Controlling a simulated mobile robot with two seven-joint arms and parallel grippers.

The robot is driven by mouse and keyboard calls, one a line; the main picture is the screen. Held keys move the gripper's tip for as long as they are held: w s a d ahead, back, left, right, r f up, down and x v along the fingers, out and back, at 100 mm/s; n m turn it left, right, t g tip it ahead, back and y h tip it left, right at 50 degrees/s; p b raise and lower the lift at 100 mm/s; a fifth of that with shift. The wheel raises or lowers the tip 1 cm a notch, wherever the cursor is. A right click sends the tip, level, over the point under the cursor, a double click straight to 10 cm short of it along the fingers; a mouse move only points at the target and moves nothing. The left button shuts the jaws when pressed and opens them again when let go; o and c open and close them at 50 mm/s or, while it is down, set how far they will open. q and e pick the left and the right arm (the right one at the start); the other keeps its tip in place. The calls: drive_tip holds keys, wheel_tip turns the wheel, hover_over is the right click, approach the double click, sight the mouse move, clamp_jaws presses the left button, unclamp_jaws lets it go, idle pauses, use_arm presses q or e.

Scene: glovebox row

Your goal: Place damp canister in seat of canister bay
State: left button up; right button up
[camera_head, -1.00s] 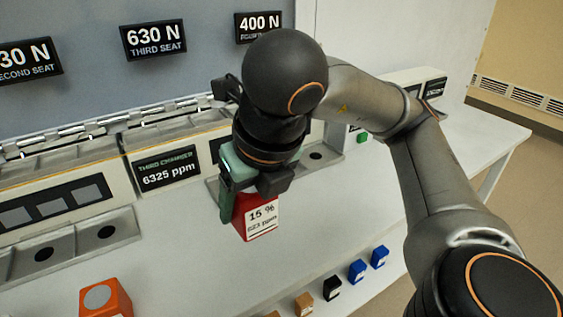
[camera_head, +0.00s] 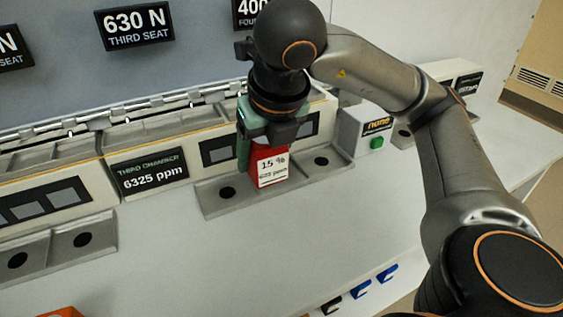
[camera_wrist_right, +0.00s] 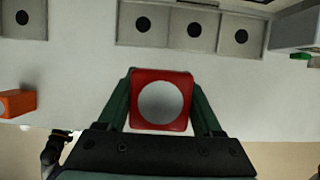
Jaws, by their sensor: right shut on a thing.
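A red canister (camera_head: 268,165) with a white label reading "15 %" is between the green fingers of my right gripper (camera_head: 264,143), which is shut on it. In the right wrist view the canister (camera_wrist_right: 162,100) shows its round grey top, square to the fingers. In the head view the canister overlaps the bay's middle and hides that seat. In the wrist view the bay (camera_wrist_right: 168,35) shows three holes beyond the canister, which appears held up, apart from them. My left gripper is not in view.
A "THIRD CHAMBER 6325 ppm" display (camera_head: 152,172) is on the chamber front. A grey box with a green button (camera_head: 376,143) stands right of the bay. Small blue blocks (camera_head: 387,273) and a black one (camera_head: 332,305) line the front edge. The white tabletop (camera_head: 190,260) between is clear.

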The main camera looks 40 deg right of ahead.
drive_tip(key=shift+w+d, duration=0.15)
drive_tip(key=shift+d, duration=0.1)
drive_tip(key=shift+w+d+f, duration=0.2)
drive_tip(key=shift+d+f, duration=0.05)
drive_tip(key=w+d+f+b, duration=0.1)
drive_tip(key=w+d+f, duration=0.1)
drive_tip(key=d, duration=0.1)
drive_tip(key=w+d+f+b, duration=0.2)
drive_tip(key=w+d+f, duration=0.1)
drive_tip(key=w+d+f+b, duration=0.1)
drive_tip(key=w+d+f, duration=0.2)
drive_tip(key=shift+w+d+f, duration=0.1)
drive_tip(key=shift+d+f, duration=0.15)
drive_tip(key=shift+w+d+f, duration=0.15)
drive_tip(key=shift+d+f, duration=0.05)
drive_tip(key=shift+f, duration=0.05)
wheel_tip(320, 180, down, 3)
drive_tip(key=shift+w+d+f+b, duration=0.15)
drive_tip(key=shift+f+b, duration=0.05)
drive_tip(key=shift+b, duration=0.4)
drive_tip(key=shift+f, duration=0.1)
